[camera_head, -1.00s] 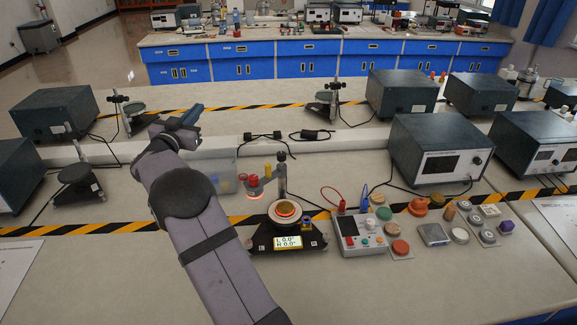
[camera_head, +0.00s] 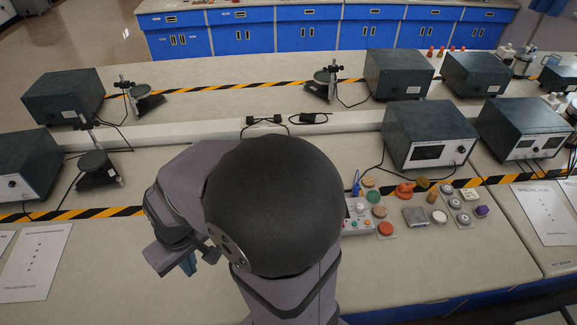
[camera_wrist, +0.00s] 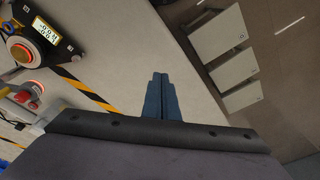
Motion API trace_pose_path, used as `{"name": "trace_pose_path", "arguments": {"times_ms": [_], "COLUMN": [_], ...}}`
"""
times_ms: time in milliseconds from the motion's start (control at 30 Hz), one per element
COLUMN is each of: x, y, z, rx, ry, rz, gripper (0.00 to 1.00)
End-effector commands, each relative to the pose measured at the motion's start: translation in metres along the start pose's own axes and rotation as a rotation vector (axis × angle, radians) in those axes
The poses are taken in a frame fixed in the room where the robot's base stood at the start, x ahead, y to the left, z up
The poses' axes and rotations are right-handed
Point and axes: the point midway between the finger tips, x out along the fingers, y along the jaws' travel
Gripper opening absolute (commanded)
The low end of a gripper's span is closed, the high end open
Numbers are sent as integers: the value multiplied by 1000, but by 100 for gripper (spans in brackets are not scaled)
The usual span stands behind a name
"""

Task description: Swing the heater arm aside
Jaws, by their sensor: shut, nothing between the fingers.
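In the wrist view, the heater arm's head with a red knob (camera_wrist: 22,96) is at the left edge, a pink-red glow at its rim. It stands apart from the round plate with the glowing orange centre (camera_wrist: 21,52), beside a lit display (camera_wrist: 46,35). The rest of the heater arm and its post are cut off or unclear. My gripper (camera_wrist: 160,76) is shut and empty over bare bench, clear of the apparatus. In the head view, my gripper (camera_head: 188,263) is low at the left, and my arm hides the heater apparatus.
A control box (camera_head: 357,218) is just right of my arm, with several coloured knobs and pucks beyond it. Grey instrument boxes (camera_head: 428,135) stand behind. A paper sheet (camera_head: 36,262) lies at the left.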

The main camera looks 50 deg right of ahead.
Motion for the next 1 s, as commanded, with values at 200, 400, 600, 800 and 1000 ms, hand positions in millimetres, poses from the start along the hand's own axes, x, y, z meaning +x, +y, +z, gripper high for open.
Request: {"name": "trace_pose_path", "arguments": {"times_ms": [200,400,600,800,1000], "x": [-7,7,28,60,86], "y": [19,47,80,128,196], "z": [59,66,85,116,133], "rx": [29,158,326,588,900], "ry": [-144,-158,-199,-252,-229], "rz": [48,53,54,43,26], "gripper": [0,0,0,0,0]}}
